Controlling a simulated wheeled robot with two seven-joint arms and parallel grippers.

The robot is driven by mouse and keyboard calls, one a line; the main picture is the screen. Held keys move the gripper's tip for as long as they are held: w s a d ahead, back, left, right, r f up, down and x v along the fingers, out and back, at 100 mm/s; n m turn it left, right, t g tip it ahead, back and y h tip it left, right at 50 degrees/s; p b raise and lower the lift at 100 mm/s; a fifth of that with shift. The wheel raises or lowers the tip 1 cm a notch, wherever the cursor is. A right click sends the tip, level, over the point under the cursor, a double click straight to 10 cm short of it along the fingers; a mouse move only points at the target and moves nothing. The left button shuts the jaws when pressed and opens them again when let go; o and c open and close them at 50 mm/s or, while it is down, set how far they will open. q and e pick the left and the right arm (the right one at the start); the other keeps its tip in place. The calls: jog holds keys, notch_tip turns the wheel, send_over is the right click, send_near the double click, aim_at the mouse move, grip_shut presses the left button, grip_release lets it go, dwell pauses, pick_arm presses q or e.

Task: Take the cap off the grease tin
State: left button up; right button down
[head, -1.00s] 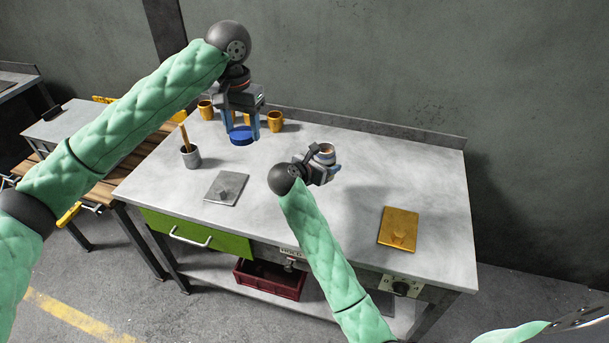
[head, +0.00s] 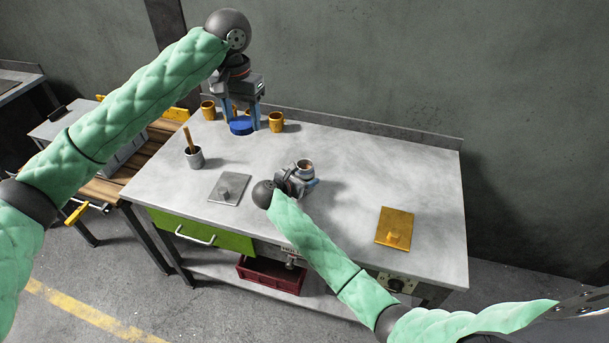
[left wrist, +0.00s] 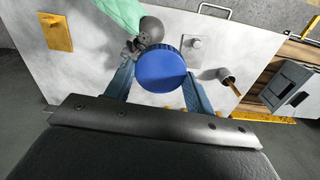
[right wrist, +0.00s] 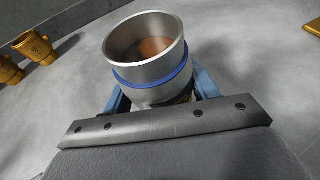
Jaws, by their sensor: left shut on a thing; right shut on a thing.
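My left gripper (head: 241,112) is shut on the round blue cap (head: 241,127), held at the back left of the bench. The cap also shows between the fingers in the left wrist view (left wrist: 162,71). My right gripper (head: 301,183) is shut on the silver grease tin (head: 305,168), right of the cap and nearer the front. In the right wrist view the tin (right wrist: 146,58) is open at the top, with brown-orange grease inside and a blue band around it. Cap and tin are well apart. I cannot tell whether the tin touches the bench.
Orange mugs (head: 277,122) stand behind and beside the cap. A grey pot (head: 194,158) with a wooden handle and a grey plate (head: 229,188) are at the left. An orange plate (head: 394,227) lies at the right. The bench's (head: 400,170) right back is clear.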

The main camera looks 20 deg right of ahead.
jog(key=shift+f, duration=0.15)
jog(key=shift+c, duration=2.1)
grip_release()
